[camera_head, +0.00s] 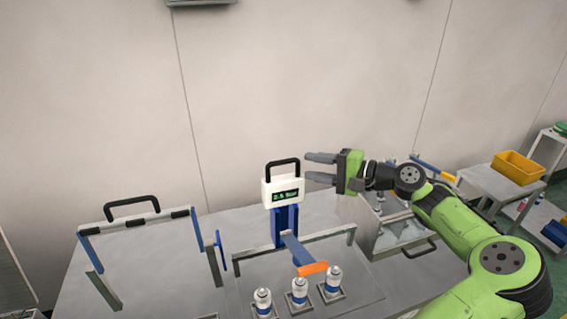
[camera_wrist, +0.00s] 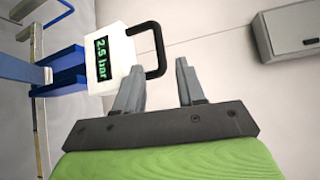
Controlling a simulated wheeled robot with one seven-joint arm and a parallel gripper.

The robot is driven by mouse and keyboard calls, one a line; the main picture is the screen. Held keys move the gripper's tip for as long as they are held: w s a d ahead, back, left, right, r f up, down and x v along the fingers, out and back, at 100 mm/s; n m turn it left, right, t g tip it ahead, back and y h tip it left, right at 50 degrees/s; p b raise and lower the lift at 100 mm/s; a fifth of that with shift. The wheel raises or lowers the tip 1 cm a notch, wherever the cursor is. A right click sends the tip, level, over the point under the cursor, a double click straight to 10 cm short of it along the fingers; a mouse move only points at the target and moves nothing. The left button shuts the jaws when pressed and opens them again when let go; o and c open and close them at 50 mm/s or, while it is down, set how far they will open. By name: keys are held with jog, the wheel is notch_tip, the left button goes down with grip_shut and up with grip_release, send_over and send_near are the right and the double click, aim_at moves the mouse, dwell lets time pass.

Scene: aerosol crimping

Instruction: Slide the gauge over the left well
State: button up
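The gauge (camera_head: 283,190) is a white box with a black loop handle and a green display, on a blue post (camera_head: 286,226) behind the wells. In the wrist view the gauge (camera_wrist: 117,58) reads 2.5 bar. My gripper (camera_head: 307,167) is open just right of the gauge, its fingers pointing left at the handle. In the wrist view, the handle's near end lies in line with the gap of my gripper (camera_wrist: 161,66); contact cannot be told. Three white-and-blue cans stand in square wells at the front; the left well's can (camera_head: 263,300) is upright.
A blue bar with an orange end (camera_head: 313,268) reaches forward from the post above the wells. A framed panel with a black handle (camera_head: 132,207) stands left. A clear-sided box (camera_head: 400,235) is right, below my arm. A yellow bin (camera_head: 517,166) is far right.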

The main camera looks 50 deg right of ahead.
aim_at(288, 163)
jog(key=x, duration=0.8)
jog(key=shift+w+f, duration=0.1)
jog(key=shift+w, duration=0.2)
jog(key=shift+a, duration=0.1)
grip_shut()
